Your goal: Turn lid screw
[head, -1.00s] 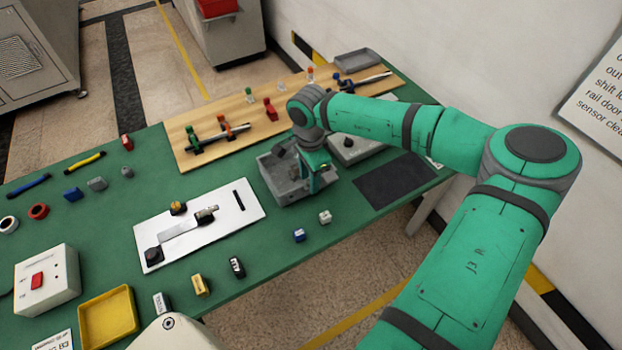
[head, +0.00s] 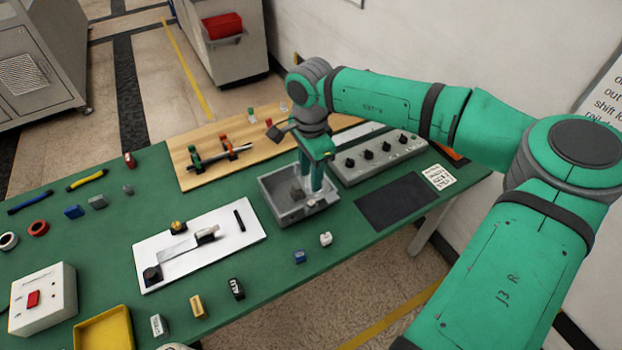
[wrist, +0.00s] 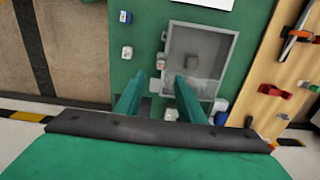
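A grey open-topped box (head: 271,205) stands on the green bench and also shows in the wrist view (wrist: 233,36). A small grey-brown piece (wrist: 191,62) and a paler shape (wrist: 205,88) lie inside it, but I cannot tell whether either is the lid or its screw. No lid screw can be clearly made out. My gripper (head: 311,182) hangs over the box's right part in the head view.
A panel with several black knobs (head: 385,157) stands right of the box, beside a dark mat (head: 392,202). A wooden board (head: 205,175) with clamps lies behind. A white plate with a lever (head: 220,255) lies left. Small white (head: 325,239) and blue (head: 299,256) blocks stand in front.

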